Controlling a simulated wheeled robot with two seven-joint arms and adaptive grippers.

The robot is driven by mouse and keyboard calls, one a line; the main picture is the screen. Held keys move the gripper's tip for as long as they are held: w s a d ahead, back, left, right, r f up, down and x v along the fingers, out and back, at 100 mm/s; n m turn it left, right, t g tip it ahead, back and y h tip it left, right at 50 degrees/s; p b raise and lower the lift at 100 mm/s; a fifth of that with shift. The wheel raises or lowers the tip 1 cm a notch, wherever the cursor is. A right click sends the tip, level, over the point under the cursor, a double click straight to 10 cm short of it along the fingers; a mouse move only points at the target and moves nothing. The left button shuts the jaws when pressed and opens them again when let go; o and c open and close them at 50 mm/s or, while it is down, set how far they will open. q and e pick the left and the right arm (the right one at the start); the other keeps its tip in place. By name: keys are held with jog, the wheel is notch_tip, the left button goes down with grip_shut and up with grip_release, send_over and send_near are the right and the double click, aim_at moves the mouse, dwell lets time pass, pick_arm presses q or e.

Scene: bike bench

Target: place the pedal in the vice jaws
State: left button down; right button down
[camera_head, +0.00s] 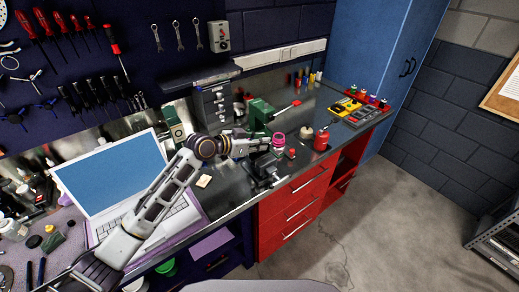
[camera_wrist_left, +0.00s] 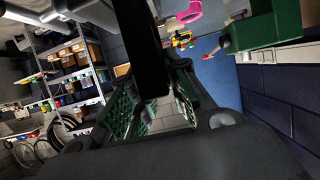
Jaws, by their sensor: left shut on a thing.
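My left gripper (camera_head: 262,145) reaches over the bench from the left in the head view. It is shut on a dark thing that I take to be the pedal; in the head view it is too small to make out. In the left wrist view a black bar-like shape (camera_wrist_left: 143,50), probably the pedal, stands close to the camera between the fingers (camera_wrist_left: 150,112). A dark grey vice (camera_head: 262,172) sits at the bench's front edge, just below the gripper in the picture. I cannot tell whether pedal and vice touch. My right gripper is not in view.
A green tool with a red-tipped handle (camera_head: 261,111) stands behind the gripper. A pink ring (camera_head: 279,140) and a red can (camera_head: 321,140) are to its right. A laptop (camera_head: 112,175) lies left, under my arm. Red drawers (camera_head: 295,200) are below the bench top.

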pick_arm(q)
jog(key=shift+f, duration=1.7)
jog(key=shift+f, duration=0.2)
jog(key=c, duration=1.4)
grip_release()
jog(key=shift+o, duration=0.2)
jog(key=shift+r, duration=0.15)
